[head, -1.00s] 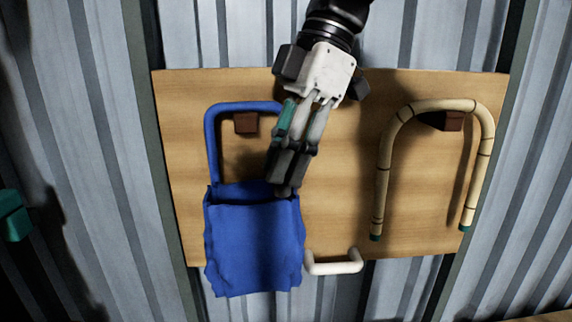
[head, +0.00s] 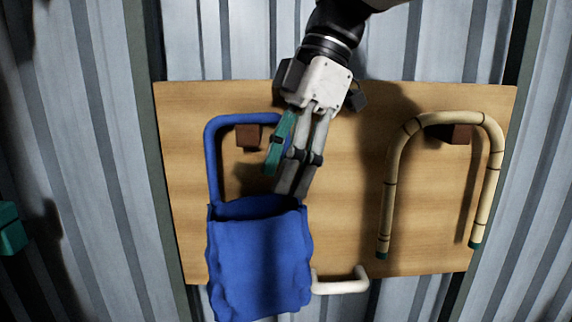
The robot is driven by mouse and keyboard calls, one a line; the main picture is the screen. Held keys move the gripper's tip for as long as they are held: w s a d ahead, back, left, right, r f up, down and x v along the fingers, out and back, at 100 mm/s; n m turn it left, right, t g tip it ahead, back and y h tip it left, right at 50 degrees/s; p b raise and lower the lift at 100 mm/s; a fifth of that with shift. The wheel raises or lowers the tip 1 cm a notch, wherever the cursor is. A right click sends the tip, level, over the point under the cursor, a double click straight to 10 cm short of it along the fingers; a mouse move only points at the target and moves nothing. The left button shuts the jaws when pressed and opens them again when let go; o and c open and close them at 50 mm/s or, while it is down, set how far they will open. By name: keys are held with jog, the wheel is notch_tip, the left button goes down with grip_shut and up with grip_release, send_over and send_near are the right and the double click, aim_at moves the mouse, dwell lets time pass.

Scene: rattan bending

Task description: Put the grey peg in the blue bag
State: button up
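The blue bag (head: 258,262) hangs from a blue bent tube at the left of the board, its mouth open at the top. My gripper (head: 280,181) points down at the right part of the mouth. Its teal finger stands apart from the two grey fingers, so it looks open. The grey fingertips are close to the bag's rim; I cannot tell whether they touch it. No grey peg shows between the fingers or elsewhere in the head view. The bag's inside is dark and mostly hidden by its front.
The wooden board (head: 350,200) stands before corrugated metal. A tan bent rattan hoop (head: 387,190) hangs on a brown block (head: 462,134) at the right. A white handle (head: 342,286) is beside the bag's lower right. A teal object (head: 11,228) shows at the left edge.

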jog(key=shift+r, duration=0.1)
jog(key=v, duration=1.1)
jog(key=shift+d+r, duration=0.25)
jog(key=shift+r, duration=0.1)
jog(key=shift+w, duration=0.1)
jog(key=s+d+f+m+t+h, duration=0.1)
jog(key=s+d+f+m+t, duration=0.1)
jog(key=s+d+f+m, duration=0.2)
jog(key=s+d+f+m+t+h, duration=0.1)
jog(key=s+d+f+m+t, duration=0.2)
jog(key=f+m, duration=0.8)
jog(key=s+d+f+m+t+h, duration=0.2)
jog(key=s+d+f+m, duration=0.5)
jog(key=d+f+m, duration=0.1)
jog(key=shift+s+d+f, duration=0.25)
jog(key=shift+d+f, duration=0.1)
jog(key=shift+f, duration=0.5)
